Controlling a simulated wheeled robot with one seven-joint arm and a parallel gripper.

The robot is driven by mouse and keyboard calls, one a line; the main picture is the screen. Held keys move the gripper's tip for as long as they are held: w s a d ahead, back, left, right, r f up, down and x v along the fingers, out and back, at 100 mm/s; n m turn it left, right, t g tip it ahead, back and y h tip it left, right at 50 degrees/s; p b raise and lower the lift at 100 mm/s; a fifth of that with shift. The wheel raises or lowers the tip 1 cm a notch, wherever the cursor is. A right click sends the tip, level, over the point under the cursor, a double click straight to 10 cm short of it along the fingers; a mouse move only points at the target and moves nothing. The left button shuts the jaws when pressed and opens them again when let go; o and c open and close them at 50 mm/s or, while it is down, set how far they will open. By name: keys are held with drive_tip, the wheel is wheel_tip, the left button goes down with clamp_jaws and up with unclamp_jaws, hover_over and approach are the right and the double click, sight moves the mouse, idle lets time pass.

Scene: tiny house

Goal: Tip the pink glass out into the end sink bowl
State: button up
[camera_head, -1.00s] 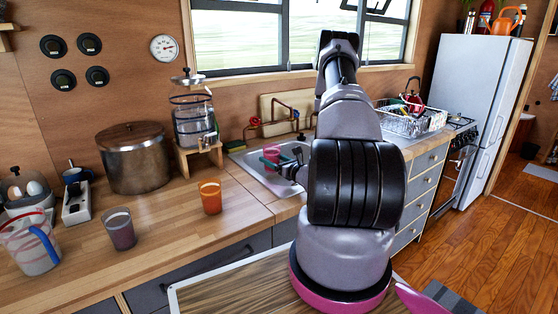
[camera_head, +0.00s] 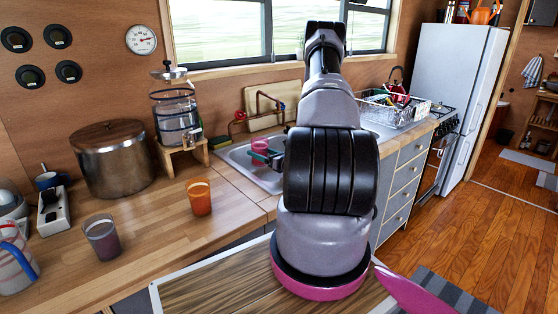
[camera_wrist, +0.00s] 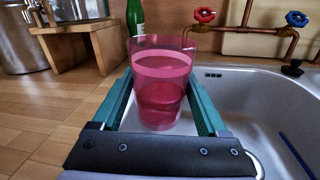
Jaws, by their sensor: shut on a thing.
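The pink glass (camera_wrist: 160,85) is upright between the two green fingers of my gripper (camera_wrist: 158,110) in the wrist view, with pink liquid showing inside. My gripper is shut on it. In the head view the pink glass (camera_head: 260,147) shows small, above the left part of the sink (camera_head: 240,158), and my arm hides much of my gripper and the right side of the sink. In the wrist view the sink bowl (camera_wrist: 250,105) lies to the right of the glass and below it.
An orange glass (camera_head: 199,197) and a dark purple glass (camera_head: 102,237) stand on the wooden counter. A large pot (camera_head: 108,160) and a water dispenser on a wooden stand (camera_head: 185,158) are behind them. Red and blue taps (camera_wrist: 204,15) rise behind the sink. A dish rack (camera_head: 395,110) stands beyond.

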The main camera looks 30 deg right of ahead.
sight(267, 149)
drive_tip(key=shift+w+d+r+m, duration=0.15)
drive_tip(key=shift+d+r+m, duration=0.2)
drive_tip(key=shift+m, duration=0.45)
drive_tip(key=shift+w+d+f+m, duration=0.2)
drive_tip(key=shift+d+f+m, duration=0.3)
drive_tip(key=shift+m, duration=0.4)
drive_tip(key=shift+w+d+r+m+g, duration=0.15)
drive_tip(key=shift+d+r+m+g, duration=0.15)
drive_tip(key=shift+d+r+m, duration=0.15)
drive_tip(key=shift+w+d+f+m, duration=0.2)
drive_tip(key=shift+d+f+m, duration=0.25)
drive_tip(key=shift+m, duration=0.5)
drive_tip(key=shift+d+f+m+g+y, duration=0.15)
drive_tip(key=shift+m, duration=0.95)
drive_tip(key=shift+d+f+m+g+y, duration=0.1)
drive_tip(key=shift+d+m+g+y, duration=0.05)
drive_tip(key=shift+m, duration=0.95)
drive_tip(key=shift+w+r+m, duration=0.1)
drive_tip(key=shift+r+m, duration=0.05)
drive_tip(key=shift+m, duration=0.15)
drive_tip(key=shift+d+f+m, duration=0.1)
drive_tip(key=shift+f+m, duration=0.25)
drive_tip(key=shift+m, duration=0.45)
